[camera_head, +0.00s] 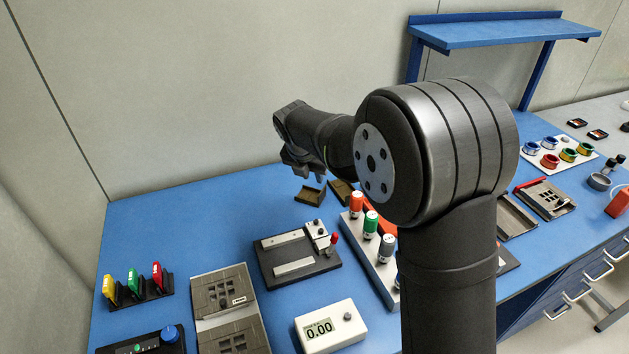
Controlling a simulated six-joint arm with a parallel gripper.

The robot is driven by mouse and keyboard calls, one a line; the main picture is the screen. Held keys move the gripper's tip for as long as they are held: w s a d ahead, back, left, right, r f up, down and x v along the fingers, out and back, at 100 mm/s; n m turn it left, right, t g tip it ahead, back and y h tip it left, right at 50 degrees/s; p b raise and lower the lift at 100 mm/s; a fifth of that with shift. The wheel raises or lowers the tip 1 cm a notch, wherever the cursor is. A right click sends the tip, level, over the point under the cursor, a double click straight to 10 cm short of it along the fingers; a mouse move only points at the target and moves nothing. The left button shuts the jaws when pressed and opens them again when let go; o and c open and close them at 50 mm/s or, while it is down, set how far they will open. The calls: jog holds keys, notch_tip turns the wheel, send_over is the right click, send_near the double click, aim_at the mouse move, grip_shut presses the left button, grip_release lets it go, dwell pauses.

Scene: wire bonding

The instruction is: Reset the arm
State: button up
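My gripper (305,173) is at the end of my dark arm, in the upper middle of the head view. It hangs above the back part of the blue bench, near two small brown boxes. Its fingers are small and partly dark against the wrist, so whether they are apart or together is unclear. No object shows in it. My large arm joint covers the middle right of the bench and part of a rack of bottles.
The blue bench (190,225) holds a white meter (329,326) reading 0.00, a dark fixture (296,268), a grey fixture (229,305), a rack of coloured clips (135,287) and small brown boxes (309,195). A raised blue shelf (500,32) stands behind. The back left is clear.

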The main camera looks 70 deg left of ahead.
aim_at(319, 196)
jog(key=shift+r, duration=0.15)
jog(key=x, duration=1.2)
jog(key=shift+d+f, duration=0.1)
jog(key=shift+f, duration=0.25)
notch_tip(319, 196, up, 3)
jog(key=shift+r, duration=0.55)
